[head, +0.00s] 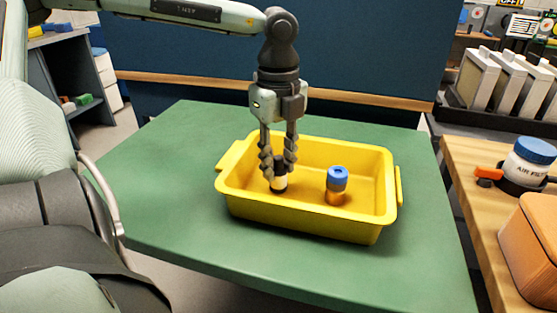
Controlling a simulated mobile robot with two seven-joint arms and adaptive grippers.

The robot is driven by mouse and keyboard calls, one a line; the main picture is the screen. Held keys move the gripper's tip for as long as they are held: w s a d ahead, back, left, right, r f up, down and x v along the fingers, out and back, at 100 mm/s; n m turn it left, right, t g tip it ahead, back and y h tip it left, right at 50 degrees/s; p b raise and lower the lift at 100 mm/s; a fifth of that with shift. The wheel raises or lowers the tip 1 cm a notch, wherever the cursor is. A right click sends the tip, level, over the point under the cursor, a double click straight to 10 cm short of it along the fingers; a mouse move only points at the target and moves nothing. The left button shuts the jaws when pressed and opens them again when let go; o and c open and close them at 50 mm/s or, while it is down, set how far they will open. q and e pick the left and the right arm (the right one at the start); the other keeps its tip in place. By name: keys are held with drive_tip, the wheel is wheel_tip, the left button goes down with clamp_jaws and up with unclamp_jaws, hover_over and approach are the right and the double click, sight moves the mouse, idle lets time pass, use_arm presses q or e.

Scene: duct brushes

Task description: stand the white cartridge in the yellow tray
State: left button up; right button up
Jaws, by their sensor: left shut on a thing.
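The yellow tray (318,221) stands on a green table. My left gripper (279,173) points straight down into the left part of the tray and is shut on the white cartridge (280,183). The cartridge has a dark top between the fingers and a white lower body. It looks upright and low in the tray; I cannot tell whether its base touches the tray floor. A blue-topped cartridge with an orange lower part (337,184) stands upright in the tray, to the right of the gripper and apart from it. My right gripper is not in view.
The green table (180,190) is clear around the tray. At the right, a wooden bench (462,165) holds a white jar with a blue lid (531,160) and a tan case (535,245). White filter panels (500,80) stand in a dark rack behind. A blue partition (190,50) rises behind the table.

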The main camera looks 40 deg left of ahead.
sight(278, 157)
use_arm(q)
drive_tip(key=shift+f+b, duration=0.15)
drive_tip(key=shift+b, duration=0.15)
drive_tip(key=o, duration=0.8)
drive_tip(key=shift+c, duration=0.2)
drive_tip(key=o, duration=0.4)
drive_tip(key=shift+r+p, duration=0.4)
wheel_tip(278, 157, up, 12)
drive_tip(key=shift+f, duration=0.2)
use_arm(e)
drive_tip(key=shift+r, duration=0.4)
